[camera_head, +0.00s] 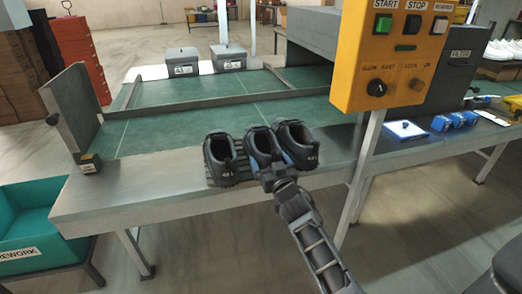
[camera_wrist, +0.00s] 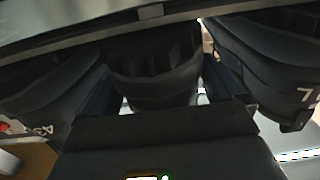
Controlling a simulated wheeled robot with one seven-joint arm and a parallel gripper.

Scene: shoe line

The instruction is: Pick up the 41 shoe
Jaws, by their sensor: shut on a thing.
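Three dark shoes stand side by side at the front edge of the work table: a left shoe (camera_head: 218,158), a middle shoe (camera_head: 262,144) and a right shoe (camera_head: 297,143). White size marks on the outer two are too small to read surely. My gripper (camera_head: 270,170) is at the heel of the middle shoe, its fingers closed on both sides of it. In the wrist view the middle shoe's heel (camera_wrist: 155,75) fills the gap between the fingers, with the neighbouring shoes close on either side. The middle shoe's size mark is hidden, so I cannot read 41 on it.
The shoes stand on a slatted rack at the metal edge of the table (camera_head: 140,186). A yellow control box (camera_head: 390,60) on a post stands to the right. Two grey boxes (camera_head: 182,62) are at the back. A teal rework bin (camera_head: 30,218) is at the left.

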